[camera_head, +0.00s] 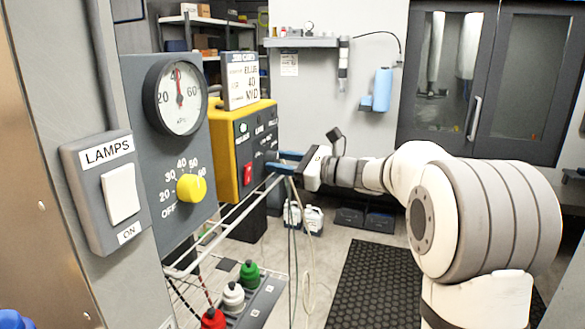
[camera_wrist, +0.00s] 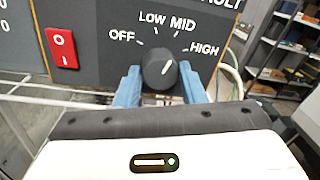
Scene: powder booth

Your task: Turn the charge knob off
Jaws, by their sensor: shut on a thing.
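The charge knob (camera_wrist: 159,68) is a dark round knob on the dark front panel of a yellow unit (camera_head: 226,158). In the wrist view its scale reads OFF, LOW, MID and HIGH. Its white mark points up and slightly right, roughly toward MID. My gripper (camera_wrist: 161,86) has one blue finger on each side of the knob and is shut on it. In the head view my gripper (camera_head: 288,162) reaches the panel's right part from the right, and the knob is hard to make out there.
A red rocker switch (camera_wrist: 60,48) is left of the knob. Nearer in the head view are a yellow knob (camera_head: 191,188), a pressure gauge (camera_head: 180,97) and a LAMPS switch (camera_head: 121,194). A wire rack (camera_head: 228,217) and hanging hoses (camera_head: 292,240) lie below the gripper.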

